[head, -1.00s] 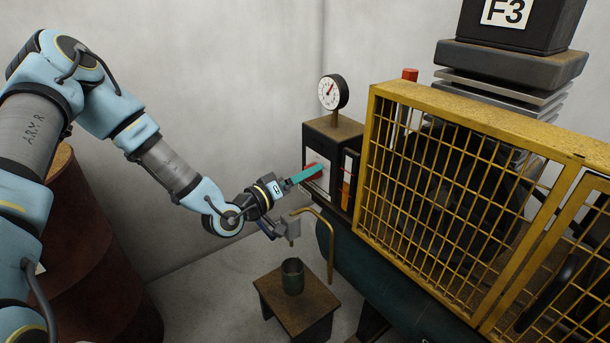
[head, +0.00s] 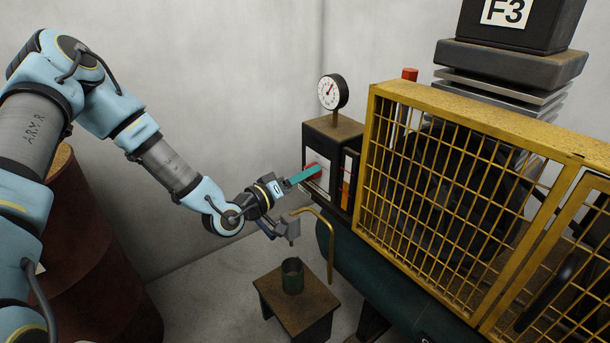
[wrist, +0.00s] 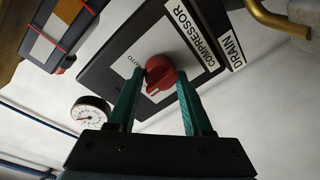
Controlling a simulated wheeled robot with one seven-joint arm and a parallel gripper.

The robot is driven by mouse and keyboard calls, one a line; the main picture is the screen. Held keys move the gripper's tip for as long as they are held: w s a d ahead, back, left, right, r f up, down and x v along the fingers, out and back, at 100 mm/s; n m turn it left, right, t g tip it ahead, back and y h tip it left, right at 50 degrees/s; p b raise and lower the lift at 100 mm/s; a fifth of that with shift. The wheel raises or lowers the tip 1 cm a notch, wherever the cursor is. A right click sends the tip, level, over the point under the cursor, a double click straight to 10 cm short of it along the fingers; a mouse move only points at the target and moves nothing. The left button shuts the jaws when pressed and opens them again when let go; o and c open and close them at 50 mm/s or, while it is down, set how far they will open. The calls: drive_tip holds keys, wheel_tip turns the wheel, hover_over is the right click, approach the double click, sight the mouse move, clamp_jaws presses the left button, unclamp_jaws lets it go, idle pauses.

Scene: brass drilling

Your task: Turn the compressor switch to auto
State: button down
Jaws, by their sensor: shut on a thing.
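The red compressor switch (wrist: 161,74) is a round knob with a raised grip on a light plate. The plate is on a dark box (head: 337,128), beside a label reading COMPRESSOR (wrist: 190,37). Lettering that seems to read AUTO shows left of the knob in the wrist view. My gripper (wrist: 164,86) has its two teal fingers on either side of the knob, shut on it. In the head view my gripper (head: 306,173) reaches the box face from the left, and its fingers partly cover the switch.
A pressure gauge (head: 333,92) stands on the box. A bent brass pipe (head: 329,240) is below right, near a DRAIN label (wrist: 231,48). A yellow mesh guard (head: 450,200) stands to the right. A green cup (head: 292,275) sits on a small stool (head: 308,311) below my wrist.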

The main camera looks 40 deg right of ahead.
drive_tip(key=shift+f, duration=0.1)
drive_tip(key=shift+f+m+g+h+b, duration=0.1)
drive_tip(key=shift+m+g+h+b, duration=0.2)
drive_tip(key=shift+m+b, duration=2.5)
drive_tip(key=shift+f+m+g+h+b, duration=0.1)
drive_tip(key=shift+m+g+h+b, duration=0.15)
drive_tip(key=shift+m+b, duration=2.5)
drive_tip(key=shift+r+m+p, duration=0.1)
drive_tip(key=shift+m+p, duration=0.35)
drive_tip(key=shift+m, duration=0.4)
drive_tip(key=shift+c, duration=1.6)
unclamp_jaws()
drive_tip(key=shift+a, duration=0.1)
drive_tip(key=a+f, duration=0.1)
drive_tip(key=a, duration=0.9)
drive_tip(key=shift+a, duration=0.3)
